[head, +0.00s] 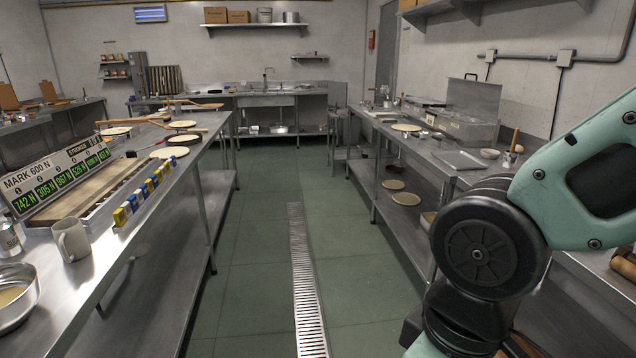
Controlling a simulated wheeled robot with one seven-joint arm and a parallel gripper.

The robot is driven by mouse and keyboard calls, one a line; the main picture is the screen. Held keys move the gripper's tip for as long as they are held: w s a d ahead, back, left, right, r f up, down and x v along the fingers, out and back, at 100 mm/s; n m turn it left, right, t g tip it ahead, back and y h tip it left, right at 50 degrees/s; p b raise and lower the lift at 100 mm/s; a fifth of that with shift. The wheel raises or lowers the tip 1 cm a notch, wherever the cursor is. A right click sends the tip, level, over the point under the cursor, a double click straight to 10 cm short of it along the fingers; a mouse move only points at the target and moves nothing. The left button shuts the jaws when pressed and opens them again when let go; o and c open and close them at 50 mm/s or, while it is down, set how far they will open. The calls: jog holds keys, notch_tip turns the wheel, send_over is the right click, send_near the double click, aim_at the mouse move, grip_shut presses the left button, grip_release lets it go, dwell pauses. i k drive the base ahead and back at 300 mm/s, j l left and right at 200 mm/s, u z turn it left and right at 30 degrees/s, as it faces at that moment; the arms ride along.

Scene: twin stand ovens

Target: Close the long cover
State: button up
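A grey box (468,130) stands on the right-hand steel bench, toward its far end. A flat grey panel with a small handle on its top edge, seemingly its raised cover (474,98), stands up at the back of the box. I cannot tell for sure that this is the long cover. My arm fills the lower right of the head view, well nearer than the box. My gripper is not in view.
The right bench (450,158) also carries flat round breads (406,127) and a board (457,159). The left bench (100,262) holds a force-display box (62,181), a mug (72,240) and a bowl (16,294). The green floor between is clear, with a drain grate (304,285).

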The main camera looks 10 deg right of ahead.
aim_at(482, 97)
jog(key=i+u, duration=0.15)
jog(key=i, duration=1.85)
jog(key=i+l+z, duration=0.1)
jog(key=i+z, duration=0.3)
jog(key=i+j+z, duration=0.1)
jog(key=i+z, duration=0.3)
jog(key=i, duration=0.15)
jog(key=i+j+z, duration=0.2)
jog(key=i+z, duration=0.2)
jog(key=i+j+z, duration=0.4)
jog(key=i+j, duration=0.2)
jog(key=j, duration=0.15)
jog(key=i+j, duration=0.15)
jog(key=j, duration=0.25)
jog(key=i+j, duration=0.2)
jog(key=j, duration=0.15)
jog(key=i+j, duration=0.2)
jog(key=j, duration=0.15)
jog(key=k+j+u, duration=0.05)
